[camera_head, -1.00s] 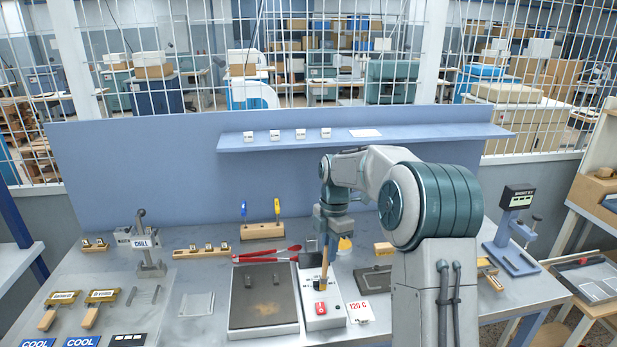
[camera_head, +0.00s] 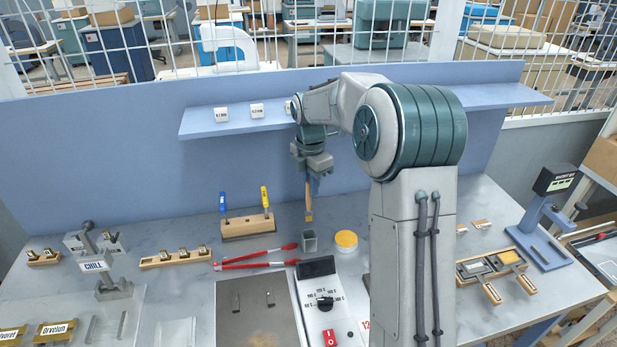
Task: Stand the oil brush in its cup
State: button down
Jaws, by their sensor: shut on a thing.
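The oil brush (camera_head: 308,203) hangs upright from my gripper (camera_head: 311,174), with its wooden handle and yellowish lower end showing. My gripper is shut on it. The small grey square cup (camera_head: 310,241) stands on the bench, just below the brush in the picture. The brush's lower end appears apart from the cup, with a gap between them. How far the brush is in front of or behind the cup I cannot tell. The gripper's fingertips are small and partly hidden.
A yellow-lidded round tin (camera_head: 346,240) stands right of the cup. Red-handled tongs (camera_head: 262,257) lie to its left, and a control box (camera_head: 320,295) is in front. A wooden rack (camera_head: 247,226) with blue and yellow tools stands behind left.

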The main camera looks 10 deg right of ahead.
jog(key=shift+s, duration=0.15)
jog(key=shift+d+r+p, duration=0.1)
jog(key=shift+r+p, duration=0.05)
jog(key=shift+p, duration=0.2)
jog(key=shift+f+b, duration=2.8)
jog(key=shift+f, duration=1.8)
jog(key=c, duration=1.3)
grip_release()
jog(key=shift+c, duration=0.2)
notch_tip(320, 180, up, 7)
jog(key=shift+f+b, duration=0.1)
jog(key=shift+b, duration=0.4)
jog(key=shift+r, duration=0.4)
